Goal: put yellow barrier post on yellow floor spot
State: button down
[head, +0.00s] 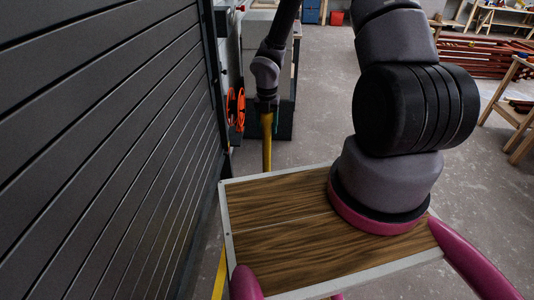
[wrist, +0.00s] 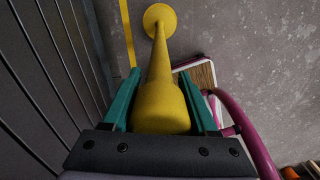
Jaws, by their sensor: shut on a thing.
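The yellow barrier post (head: 267,145) hangs below my gripper (head: 268,112) in the head view, beyond my wooden deck. In the wrist view the post (wrist: 160,100) stands between the two green fingers of my gripper (wrist: 162,92), which are shut on its thick upper part. The post narrows away from the camera toward a round yellow disc (wrist: 160,18) at floor level. I cannot tell whether this disc is the post's foot or the yellow floor spot, or whether the post touches the floor. My deck hides the post's lower end in the head view.
A dark slatted wall (head: 100,150) runs close along the left. A yellow floor stripe (wrist: 128,38) lies beside it. Orange reels (head: 235,108) and a dark cabinet (head: 285,120) stand beyond the post. Red bars (head: 475,57) and a wooden trestle (head: 515,110) are at right. Grey floor is open between.

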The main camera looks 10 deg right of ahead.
aim_at(267, 146)
jog(key=shift+f, duration=4.6)
jog(key=shift+c, duration=0.9)
grip_release()
